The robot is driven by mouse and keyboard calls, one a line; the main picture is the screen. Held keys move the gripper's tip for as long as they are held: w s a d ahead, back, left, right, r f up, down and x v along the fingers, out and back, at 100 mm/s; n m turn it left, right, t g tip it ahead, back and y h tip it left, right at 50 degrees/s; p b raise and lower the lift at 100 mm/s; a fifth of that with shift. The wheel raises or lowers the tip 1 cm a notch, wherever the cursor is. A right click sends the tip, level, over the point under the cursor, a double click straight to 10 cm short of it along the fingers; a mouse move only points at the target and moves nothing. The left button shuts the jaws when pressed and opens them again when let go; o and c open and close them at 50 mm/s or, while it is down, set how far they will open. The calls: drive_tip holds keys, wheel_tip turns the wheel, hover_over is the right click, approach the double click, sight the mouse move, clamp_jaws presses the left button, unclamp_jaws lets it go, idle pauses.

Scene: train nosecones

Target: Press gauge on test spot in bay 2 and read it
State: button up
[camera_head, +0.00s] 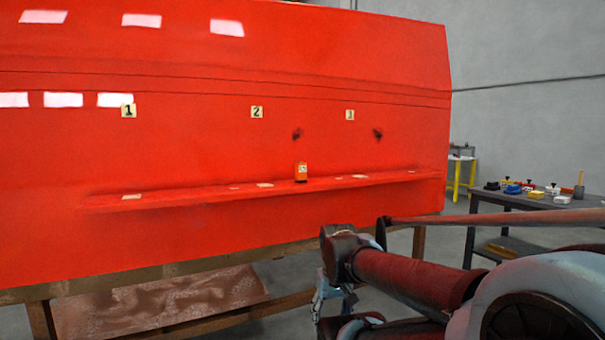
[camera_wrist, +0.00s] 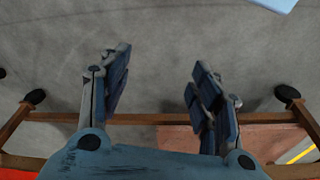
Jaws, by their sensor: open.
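The gauge (camera_head: 301,172) looks like a small orange block with a pale face. It stands upright on the red ledge (camera_head: 215,191) of the large red panel (camera_head: 200,140). The tag for bay 2 (camera_head: 257,112) is on the panel above the ledge, up and left of the gauge. Dark smudges (camera_head: 297,134) mark the panel right of that tag; I cannot tell which mark is the test spot. My gripper (camera_wrist: 150,92) is open and empty in the wrist view, over the floor and a wooden beam. In the head view it hangs low, below the ledge and apart from the gauge.
Tags 1 (camera_head: 128,111) and 3 (camera_head: 350,115) flank tag 2. Flat pale patches (camera_head: 265,185) lie on the ledge. Wooden beams (camera_head: 150,277) run under the panel. A dark table (camera_head: 540,200) with several small tools stands at right. A yellow-legged stand (camera_head: 457,178) is behind it.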

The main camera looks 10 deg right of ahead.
drive_tip(key=shift+o, duration=0.6)
drive_tip(key=w+a+r+m+t+y, duration=0.35)
drive_tip(key=w+r+m, duration=0.35)
drive_tip(key=w+r, duration=0.3)
drive_tip(key=w+a+r+m+t+y, duration=0.35)
drive_tip(key=w+r+m, duration=0.35)
drive_tip(key=w, duration=0.4)
drive_tip(key=m+t+h, duration=0.1)
drive_tip(key=m+t, duration=0.7)
drive_tip(key=m, duration=1.1)
approach(303, 166)
drive_tip(key=x, duration=1.1)
drive_tip(key=shift+w+a+r, duration=0.1)
drive_tip(key=shift+w+a, duration=0.1)
drive_tip(key=shift+w, duration=0.2)
drive_tip(key=shift+c, duration=0.3)
